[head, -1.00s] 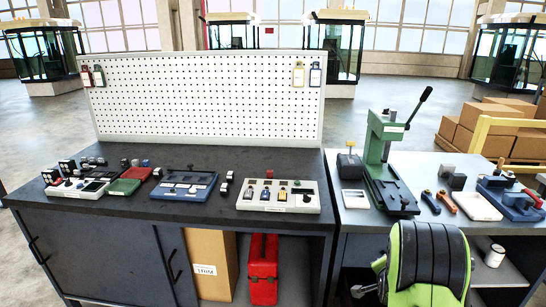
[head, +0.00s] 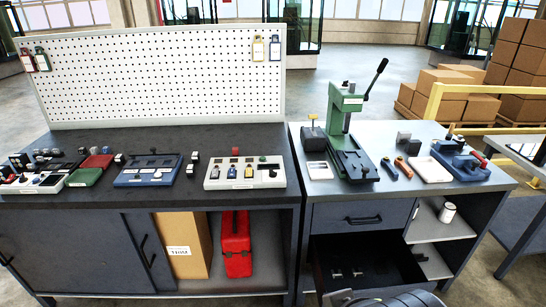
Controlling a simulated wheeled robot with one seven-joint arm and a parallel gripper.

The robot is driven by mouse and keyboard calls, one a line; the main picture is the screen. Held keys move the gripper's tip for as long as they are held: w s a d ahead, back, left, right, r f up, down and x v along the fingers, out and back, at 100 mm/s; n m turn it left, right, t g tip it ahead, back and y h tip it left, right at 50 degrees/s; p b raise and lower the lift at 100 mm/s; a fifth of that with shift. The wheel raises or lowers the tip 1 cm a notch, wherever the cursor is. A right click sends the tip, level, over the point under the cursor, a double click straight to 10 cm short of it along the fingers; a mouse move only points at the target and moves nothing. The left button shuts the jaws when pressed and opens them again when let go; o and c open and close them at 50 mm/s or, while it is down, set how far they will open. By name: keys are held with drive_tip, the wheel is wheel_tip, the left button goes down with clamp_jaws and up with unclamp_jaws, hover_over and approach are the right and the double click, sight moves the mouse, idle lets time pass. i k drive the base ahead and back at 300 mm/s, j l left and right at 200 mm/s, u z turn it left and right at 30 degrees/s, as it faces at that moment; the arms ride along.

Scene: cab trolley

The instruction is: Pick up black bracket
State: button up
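I cannot single out the black bracket with certainty. Small dark grey blocky parts (head: 408,142) stand on the right bench, right of the green press (head: 351,140), and one of them may be a bracket. Below that bench top an open dark drawer (head: 385,262) holds a few small grey metal pieces (head: 348,273), too small to identify. Only a dark rounded part of my arm shows at the bottom edge of the head view. My gripper's fingers are not visible.
A dark left bench (head: 225,133) carries several trays, including a white one (head: 262,182) and a blue one (head: 138,178). A red toolbox (head: 236,250) and a carton (head: 185,235) stand beneath. A yellow rail (head: 480,88) and boxes are at right. The open drawer juts forward.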

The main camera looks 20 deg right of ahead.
sight(379, 264)
drive_tip(key=k+z, duration=0.15)
drive_tip(key=z, duration=1.25)
